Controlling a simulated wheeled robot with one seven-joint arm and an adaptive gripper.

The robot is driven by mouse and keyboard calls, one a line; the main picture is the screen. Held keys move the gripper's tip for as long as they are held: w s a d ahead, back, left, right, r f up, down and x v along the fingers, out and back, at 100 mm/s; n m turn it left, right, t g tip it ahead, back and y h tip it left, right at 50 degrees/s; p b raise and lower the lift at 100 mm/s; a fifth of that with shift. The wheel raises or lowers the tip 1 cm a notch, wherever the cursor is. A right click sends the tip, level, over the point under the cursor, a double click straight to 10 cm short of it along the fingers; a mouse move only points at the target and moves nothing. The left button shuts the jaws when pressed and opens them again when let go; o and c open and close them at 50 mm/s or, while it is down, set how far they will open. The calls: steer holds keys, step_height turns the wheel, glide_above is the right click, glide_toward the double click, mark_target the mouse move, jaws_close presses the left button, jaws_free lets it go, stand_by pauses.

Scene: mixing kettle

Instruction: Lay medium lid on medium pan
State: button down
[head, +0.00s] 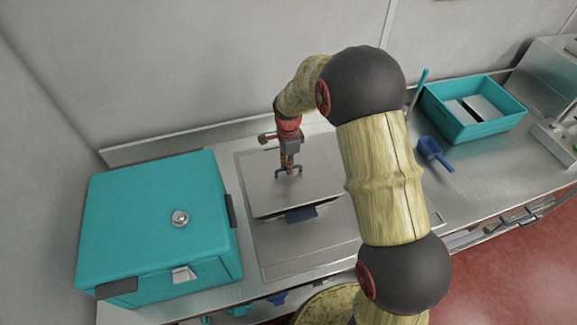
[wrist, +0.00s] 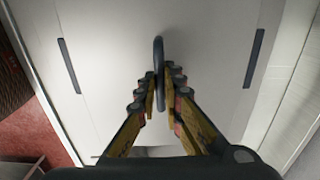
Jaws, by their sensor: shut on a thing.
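The medium lid (head: 318,184) is a flat, rectangular grey metal plate, seen in the head view left of my arm. My gripper (head: 288,168) points down at its middle and is shut on the lid's dark upright handle, which shows between the fingers in the wrist view (wrist: 158,62). The pale lid (wrist: 110,50) fills most of the wrist view. A dark blue handle (head: 301,214) juts out below the lid's front edge; I take it as the medium pan's. The lid hides the rest of the pan. I cannot tell whether the lid touches it.
A closed teal box (head: 130,210) stands close on the left. A teal open bin (head: 475,125) and a blue scoop (head: 434,152) are at the right on the steel counter (head: 480,180). The wall runs behind.

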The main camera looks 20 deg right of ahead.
steer(key=shift+f, duration=0.1)
stand_by(0.3)
steer(key=shift+f+b, duration=0.65)
steer(key=shift+f, duration=0.4)
steer(key=shift+f, duration=0.2)
steer(key=c, duration=1.8)
jaws_free()
steer(key=shift+c, duration=0.2)
steer(key=shift+o, duration=0.8)
steer(key=o, duration=0.3)
steer(key=shift+r, duration=0.1)
